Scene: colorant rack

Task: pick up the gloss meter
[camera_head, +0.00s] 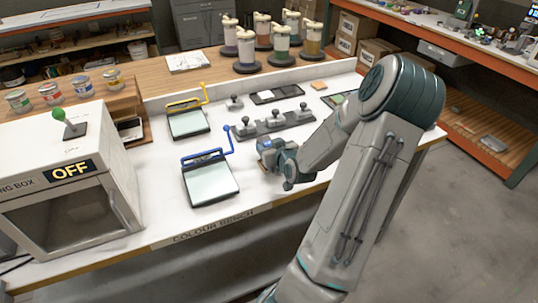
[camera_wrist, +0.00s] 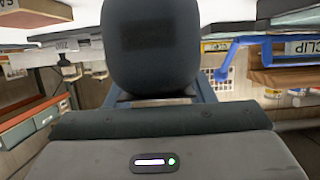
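A small blue and grey device (camera_head: 266,144), which looks like the gloss meter, is on the white bench, right of the blue-handled plate. My gripper (camera_head: 284,160) is low over the bench, right against this device, and its arm comes in from the right. In the wrist view a large dark rounded block (camera_wrist: 152,45) fills the middle, with blue parts beside it, just beyond my gripper's dark body. I cannot tell if the block is a finger or part of the device. My fingertips are not clear in either view, so their grip is hidden.
A blue-handled plate (camera_head: 209,184) and a yellow-handled plate (camera_head: 187,122) lie to the left. A grey tray with several knobbed weights (camera_head: 272,123) stands just behind. An "OFF" viewing box (camera_head: 70,190) stands at far left. The bench front edge is close.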

